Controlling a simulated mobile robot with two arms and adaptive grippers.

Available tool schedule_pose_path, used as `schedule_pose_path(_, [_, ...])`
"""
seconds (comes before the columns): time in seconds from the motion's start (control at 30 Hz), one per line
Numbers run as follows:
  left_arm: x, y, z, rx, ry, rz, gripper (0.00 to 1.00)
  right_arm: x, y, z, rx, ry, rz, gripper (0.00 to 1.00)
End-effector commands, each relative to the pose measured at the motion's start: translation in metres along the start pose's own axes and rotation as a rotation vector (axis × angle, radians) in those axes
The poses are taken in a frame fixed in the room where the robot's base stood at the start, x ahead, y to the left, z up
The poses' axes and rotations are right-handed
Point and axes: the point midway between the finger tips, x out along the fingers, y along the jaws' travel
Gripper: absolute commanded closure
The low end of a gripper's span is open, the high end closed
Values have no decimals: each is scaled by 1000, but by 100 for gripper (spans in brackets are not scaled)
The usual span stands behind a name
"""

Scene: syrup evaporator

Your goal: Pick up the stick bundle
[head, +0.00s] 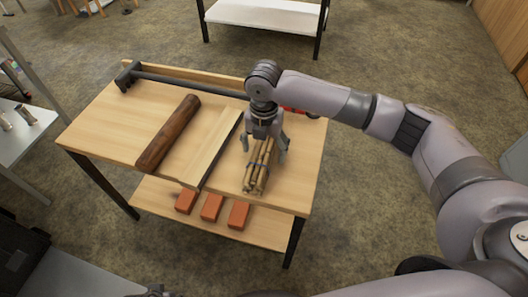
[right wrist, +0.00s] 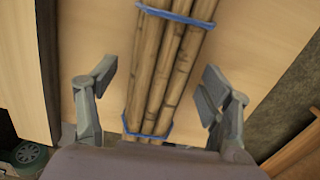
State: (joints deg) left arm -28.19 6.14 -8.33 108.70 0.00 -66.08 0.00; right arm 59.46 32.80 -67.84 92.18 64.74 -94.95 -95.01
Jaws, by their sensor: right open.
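The stick bundle (head: 257,170) lies on the right part of the wooden table top. In the right wrist view the stick bundle (right wrist: 166,65) shows several tan sticks tied with two blue bands. My right gripper (head: 265,146) is over the bundle in the head view. In the right wrist view its two fingers (right wrist: 155,88) are apart, one on each side of the bundle, with clear gaps and no contact visible.
The wooden table (head: 112,130) also bears a brown log (head: 168,133), a plank (head: 212,148) and a long dark bar (head: 185,81) along the back. Several orange bricks (head: 211,207) lie on the lower shelf. A white table (head: 265,14) stands behind.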

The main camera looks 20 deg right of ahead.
Motion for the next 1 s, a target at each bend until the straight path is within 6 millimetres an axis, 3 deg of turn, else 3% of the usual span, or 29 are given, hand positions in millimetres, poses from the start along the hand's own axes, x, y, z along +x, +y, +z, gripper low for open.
schedule_pose_path(0.2, [-1,0,0,0,-1,0,60,0,0,0,-1,0,0,28])
schedule_pose_path(1.0, [0,0,0,0,0,0,60,0,0,0,-1,0,0,81])
